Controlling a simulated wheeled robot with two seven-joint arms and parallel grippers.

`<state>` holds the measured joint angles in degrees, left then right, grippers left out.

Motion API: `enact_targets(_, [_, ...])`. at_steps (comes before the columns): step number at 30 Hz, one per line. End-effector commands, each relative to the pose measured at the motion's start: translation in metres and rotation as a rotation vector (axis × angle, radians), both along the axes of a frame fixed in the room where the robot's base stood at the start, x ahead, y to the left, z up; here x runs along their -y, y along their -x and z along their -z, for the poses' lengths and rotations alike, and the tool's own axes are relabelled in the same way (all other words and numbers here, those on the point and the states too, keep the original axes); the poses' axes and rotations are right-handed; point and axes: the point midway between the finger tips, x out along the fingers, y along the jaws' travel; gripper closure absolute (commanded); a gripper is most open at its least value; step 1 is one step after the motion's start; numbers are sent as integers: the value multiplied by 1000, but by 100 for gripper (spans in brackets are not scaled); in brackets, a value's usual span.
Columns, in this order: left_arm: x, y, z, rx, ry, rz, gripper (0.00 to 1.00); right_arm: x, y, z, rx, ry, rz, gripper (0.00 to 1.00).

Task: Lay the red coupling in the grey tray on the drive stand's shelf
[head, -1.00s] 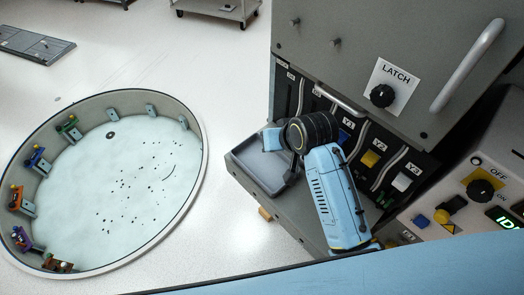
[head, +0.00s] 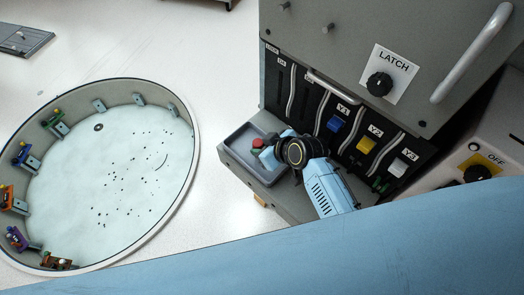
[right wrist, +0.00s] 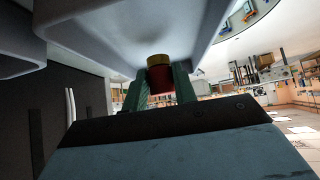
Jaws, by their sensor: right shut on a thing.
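The grey tray (head: 238,152) sits on the shelf of the drive stand, left of the slots. My right gripper (head: 265,150) is at the tray's right part, its arm coming from the lower right. It is shut on the red coupling (head: 258,143), which shows over the tray's interior. In the right wrist view the red coupling (right wrist: 160,82), with a gold-coloured end, is between the two green fingers, close to a pale grey surface that looks like the tray (right wrist: 120,30). I cannot tell whether the coupling touches the tray floor. My left gripper is not in view.
The drive stand's grey cabinet (head: 340,50) with its LATCH knob (head: 379,86) and long handle rises behind the shelf. Blue, yellow and white plugs sit under Y1 to Y3. A round basin (head: 110,180) with small holders on its rim stands at left.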

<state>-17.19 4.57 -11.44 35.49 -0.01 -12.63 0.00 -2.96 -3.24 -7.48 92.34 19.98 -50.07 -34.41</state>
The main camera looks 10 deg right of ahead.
Motion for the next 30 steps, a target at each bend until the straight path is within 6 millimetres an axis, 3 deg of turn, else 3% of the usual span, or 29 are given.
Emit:
enact_targets(4, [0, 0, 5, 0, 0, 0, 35, 0, 0, 19, 0, -2, 0, 100])
enact_targets(15, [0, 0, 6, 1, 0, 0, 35, 0, 0, 23, 1, -1, 0, 100])
enact_targets(16, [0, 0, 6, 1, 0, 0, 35, 0, 0, 24, 0, 0, 0, 71])
enact_targets(21, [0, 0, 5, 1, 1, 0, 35, 0, 0, 23, 0, 0, 0, 51])
enact_targets(30, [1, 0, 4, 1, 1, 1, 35, 0, 0, 21, 0, -1, 1, 51])
